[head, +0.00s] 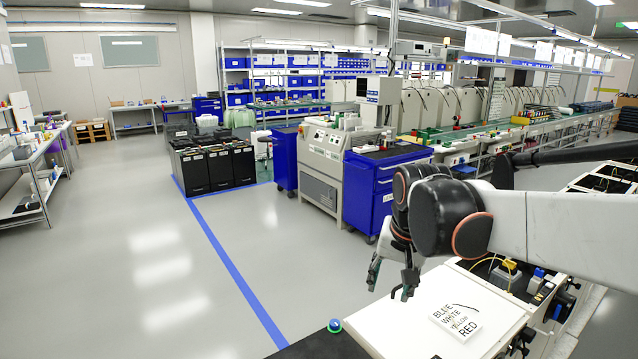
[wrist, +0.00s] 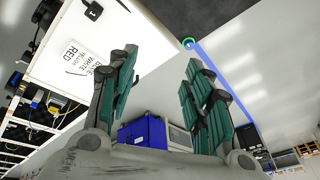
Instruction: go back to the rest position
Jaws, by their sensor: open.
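My gripper (head: 391,276) hangs from my arm at the right of the head view, beside the left edge of a white cabinet top (head: 388,322). In the wrist view my gripper (wrist: 159,88) shows two green-padded fingers set wide apart, with nothing between them. A white label (head: 455,322) reading BLUE, WHITE, YELLOW, RED lies on the cabinet top. It also shows in the wrist view (wrist: 82,62).
A blue cabinet (head: 372,195) and a beige machine (head: 322,165) stand behind my gripper. Yellow cable and small parts lie right of the label. Open grey floor (head: 130,260) spreads left.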

